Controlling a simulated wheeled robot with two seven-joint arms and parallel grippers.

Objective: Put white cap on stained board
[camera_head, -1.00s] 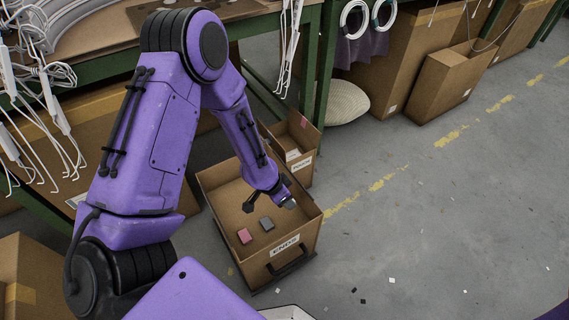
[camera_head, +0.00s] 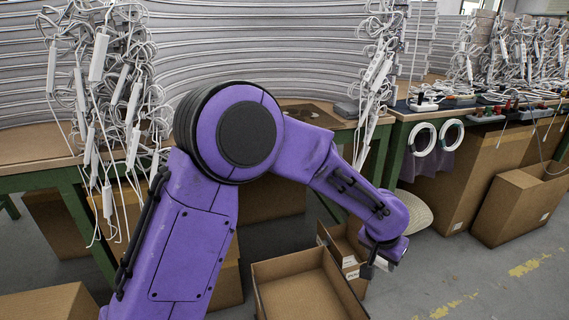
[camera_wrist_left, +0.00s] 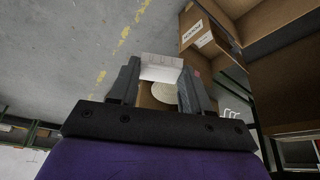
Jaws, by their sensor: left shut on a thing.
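My left gripper (camera_head: 384,263) hangs low in front of the workbench, above the floor-level boxes. In the left wrist view its two dark fingers (camera_wrist_left: 160,82) are shut on a pale white piece, the white cap (camera_wrist_left: 162,66). In the head view the cap is small and partly hidden by the gripper. The stained board (camera_head: 312,114), brown with dark marks, lies flat on the bench top, up and left of the gripper and apart from it. My right gripper is not in view.
A dark grey block (camera_head: 346,109) sits at the board's right end. White cables (camera_head: 372,80) hang over the bench edge beside it, and more hang at the left (camera_head: 105,90). An open cardboard box (camera_head: 305,285) stands below. A cream cushion (camera_head: 413,213) lies behind the gripper.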

